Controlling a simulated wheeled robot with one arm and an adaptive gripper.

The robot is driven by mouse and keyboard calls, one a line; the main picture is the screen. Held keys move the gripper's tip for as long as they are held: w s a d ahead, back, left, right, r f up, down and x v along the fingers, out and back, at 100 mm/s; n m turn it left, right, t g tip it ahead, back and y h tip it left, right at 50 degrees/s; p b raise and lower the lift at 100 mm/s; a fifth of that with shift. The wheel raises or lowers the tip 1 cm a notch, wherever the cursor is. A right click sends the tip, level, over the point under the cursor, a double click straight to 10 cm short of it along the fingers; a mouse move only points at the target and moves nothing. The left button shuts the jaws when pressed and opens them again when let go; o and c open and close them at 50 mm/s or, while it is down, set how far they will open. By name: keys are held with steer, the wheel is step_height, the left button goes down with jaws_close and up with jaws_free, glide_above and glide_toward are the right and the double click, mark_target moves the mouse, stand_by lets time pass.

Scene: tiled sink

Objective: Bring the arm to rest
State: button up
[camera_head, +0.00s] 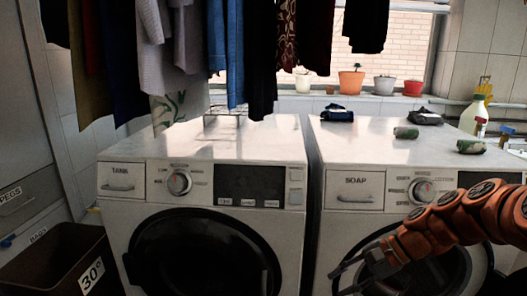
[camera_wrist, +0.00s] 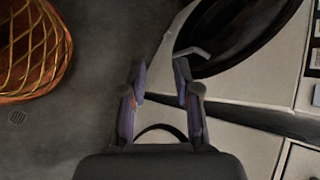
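My gripper (camera_head: 338,281) is at the lower right of the head view, at the end of my orange arm. It is in front of the right washing machine (camera_head: 338,160), at the height of its round door. In the wrist view my gripper (camera_wrist: 160,80) shows two fingers spread apart with nothing between them, so it is open and empty. A pale machine front with a dark round door (camera_wrist: 235,35) lies beyond the fingertips. I cannot tell whether the gripper touches the machine.
The left washing machine (camera_head: 240,140) stands beside the right one. Clothes (camera_head: 235,50) hang above it. Small packages and cans (camera_head: 405,132) lie on the right machine. A brown bin (camera_head: 50,255) stands at the lower left. An orange woven basket (camera_wrist: 35,50) is on the grey floor.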

steer(key=s+a+r+n+g+h+p, duration=0.1)
steer(key=s+a+r+n+h+p, duration=0.15)
steer(key=s+r+p, duration=0.35)
steer(key=s+a+r+n+g+h+p, duration=0.1)
steer(key=s+a+r+n+h+p, duration=0.15)
steer(key=s+r+n+p, duration=0.4)
steer(key=s+d+r+n+h+p, duration=0.1)
steer(key=s+d+r+h+p, duration=0.1)
steer(key=s, duration=0.5)
steer(key=s+d+r+h+p, duration=0.2)
steer(key=s+d+r+p, duration=0.1)
steer(key=s+p, duration=0.2)
steer(key=s, duration=0.2)
steer(key=shift+s+r+n+g, duration=0.3)
steer(key=shift+s+r+n, duration=0.05)
steer(key=shift+s+n, duration=0.05)
steer(key=shift+d, duration=0.1)
